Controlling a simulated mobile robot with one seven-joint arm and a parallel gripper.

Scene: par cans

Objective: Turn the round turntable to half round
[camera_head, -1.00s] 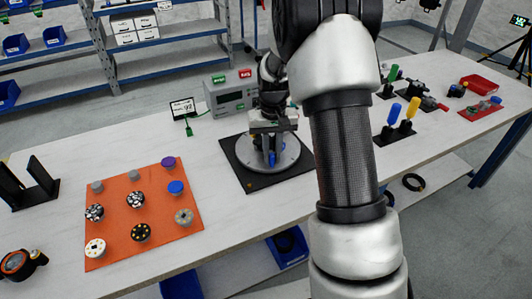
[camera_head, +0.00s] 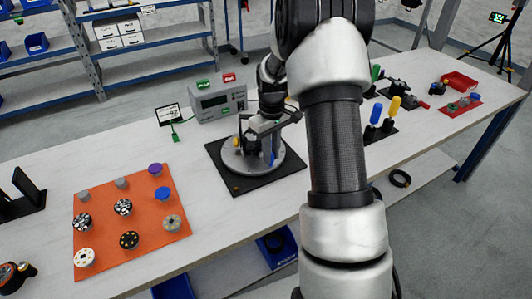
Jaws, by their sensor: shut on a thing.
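The round turntable (camera_head: 291,163) is a light grey disc on a black square base plate (camera_head: 238,184) in the middle of the table. My gripper (camera_head: 258,147) points down over the disc and is shut on a part standing on it. The fingers and wrist hide most of that part. A small yellow piece (camera_head: 237,142) shows at the disc's left side, and a small blue piece (camera_head: 273,159) shows just right of the fingers, low on the disc.
A grey instrument box (camera_head: 218,102) and a small display sign (camera_head: 170,115) stand behind the plate. An orange mat (camera_head: 105,210) with several knobs lies to the left. Blue and yellow handles (camera_head: 393,108) stand to the right, partly behind my arm.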

